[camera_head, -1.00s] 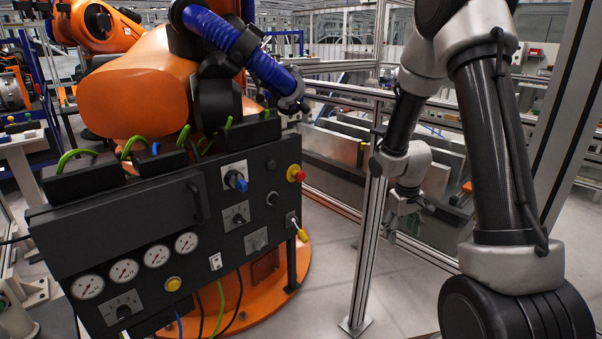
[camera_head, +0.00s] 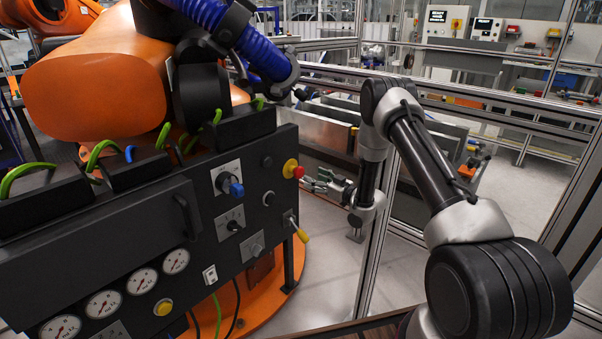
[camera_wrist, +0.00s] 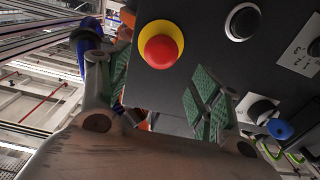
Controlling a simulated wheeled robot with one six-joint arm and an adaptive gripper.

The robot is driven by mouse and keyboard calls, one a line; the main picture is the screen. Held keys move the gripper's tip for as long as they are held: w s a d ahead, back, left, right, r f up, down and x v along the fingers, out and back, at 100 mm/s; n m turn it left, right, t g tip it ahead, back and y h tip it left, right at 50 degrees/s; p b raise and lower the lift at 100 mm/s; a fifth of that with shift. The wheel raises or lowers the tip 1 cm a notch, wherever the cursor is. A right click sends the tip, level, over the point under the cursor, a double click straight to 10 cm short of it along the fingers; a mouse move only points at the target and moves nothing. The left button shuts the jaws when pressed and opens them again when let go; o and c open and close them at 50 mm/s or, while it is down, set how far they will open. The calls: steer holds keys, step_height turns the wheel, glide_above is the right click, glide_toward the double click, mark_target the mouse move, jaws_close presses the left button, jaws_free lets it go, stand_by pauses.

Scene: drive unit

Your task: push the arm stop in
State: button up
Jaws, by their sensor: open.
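The arm stop is a red mushroom button (camera_head: 297,171) on a yellow collar, at the upper right edge of the black control panel (camera_head: 130,235). It also shows in the wrist view (camera_wrist: 161,52), above the gap between the fingers. My gripper (camera_head: 313,181) is just right of the button in the head view, turned toward the panel. In the wrist view my gripper (camera_wrist: 160,88) has its green-padded fingers spread, with nothing between them. The fingers look apart from the button, but the exact distance is unclear.
A blue-handled switch (camera_head: 231,187), round black buttons (camera_head: 268,198) and a yellow-tipped key or lever (camera_head: 300,233) are near the stop. The orange robot arm (camera_head: 95,75) and blue hose (camera_head: 225,30) stand behind the panel. A metal fence post (camera_head: 377,235) is beside my forearm.

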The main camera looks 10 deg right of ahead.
mark_target(302, 172)
steer(key=x, duration=0.7)
steer(key=shift+a, duration=0.1)
steer(key=c, duration=1.4)
steer(key=shift+o, duration=0.2)
steer(key=shift+x, duration=0.85)
steer(key=o, duration=1.4)
steer(key=shift+w, duration=0.1)
steer(key=shift+c, duration=0.2)
steer(key=v, duration=1.2)
